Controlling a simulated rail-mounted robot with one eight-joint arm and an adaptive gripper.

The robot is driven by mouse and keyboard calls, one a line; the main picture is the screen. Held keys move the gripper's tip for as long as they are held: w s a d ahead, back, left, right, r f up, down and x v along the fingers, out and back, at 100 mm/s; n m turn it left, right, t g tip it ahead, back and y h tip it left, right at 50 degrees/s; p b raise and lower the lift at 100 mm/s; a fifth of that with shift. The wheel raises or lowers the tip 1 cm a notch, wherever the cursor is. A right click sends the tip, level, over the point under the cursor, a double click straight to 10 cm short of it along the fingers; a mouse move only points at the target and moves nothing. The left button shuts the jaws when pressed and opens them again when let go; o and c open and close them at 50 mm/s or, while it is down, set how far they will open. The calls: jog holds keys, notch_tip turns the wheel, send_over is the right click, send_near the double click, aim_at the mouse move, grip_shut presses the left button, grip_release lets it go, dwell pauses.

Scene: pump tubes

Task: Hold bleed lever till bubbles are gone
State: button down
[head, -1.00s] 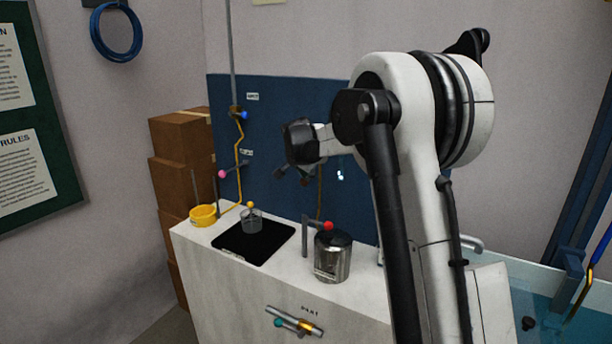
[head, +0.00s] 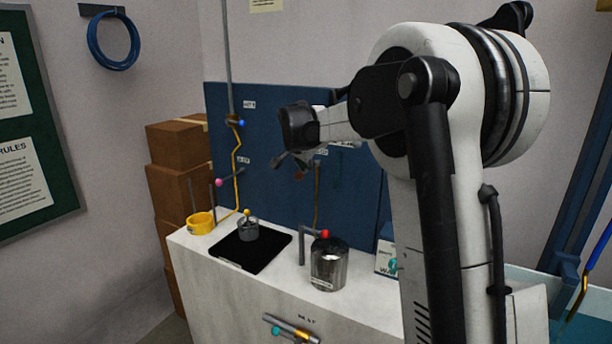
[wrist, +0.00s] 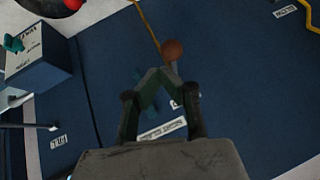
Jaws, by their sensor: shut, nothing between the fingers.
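My gripper (wrist: 160,72) is shut and empty, its fingertips pointing at the blue wall panel. In the wrist view a brown-orange ball knob (wrist: 173,48) is just beyond the fingertips; I cannot tell whether they touch. A yellowish tube (wrist: 148,25) runs close to the knob. Teal parts behind the fingers are partly hidden. In the head view my gripper (head: 291,162) is small and dark before the panel. Panel labels are too blurred to read, so I cannot confirm which lever is the bleed lever. No bubbles can be made out.
A metal can (head: 328,268) with a red knob (head: 325,234) stands on the white bench. Left of it are a clear cup (head: 248,231) on a black mat (head: 262,262) and a yellow ring (head: 200,223). A pink knob (head: 219,183) is at the left.

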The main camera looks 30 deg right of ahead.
jog(key=shift+v, duration=2.65)
jog(key=shift+s+f, duration=0.1)
jog(key=s+a+n+y+b, duration=0.1)
jog(key=s+a+n, duration=0.15)
jog(key=s, duration=0.35)
jog(key=s+a+n+b, duration=0.1)
jog(key=s+a, duration=0.3)
jog(key=s, duration=0.2)
jog(key=s+a+f+n+y, duration=0.1)
jog(key=s+a+f+n, duration=0.2)
jog(key=s, duration=0.7)
jog(key=s+a+f+n+y+b, duration=0.1)
jog(key=s+a+f+n, duration=0.2)
jog(key=s+f, duration=0.4)
jog(key=s+a+f+n+y+b, duration=0.1)
jog(key=s+a+f+n, duration=0.2)
jog(key=s, duration=1.1)
notch_tip(320, 180, down, 3)
jog(key=a, duration=0.2)
jog(key=shift+a+t, duration=0.35)
jog(key=shift+t, duration=0.05)
jog(key=c, duration=2.4)
grip_release()
jog(key=shift+s+r, duration=0.1)
jog(key=shift+s, duration=0.05)
jog(key=shift+c, duration=0.2)
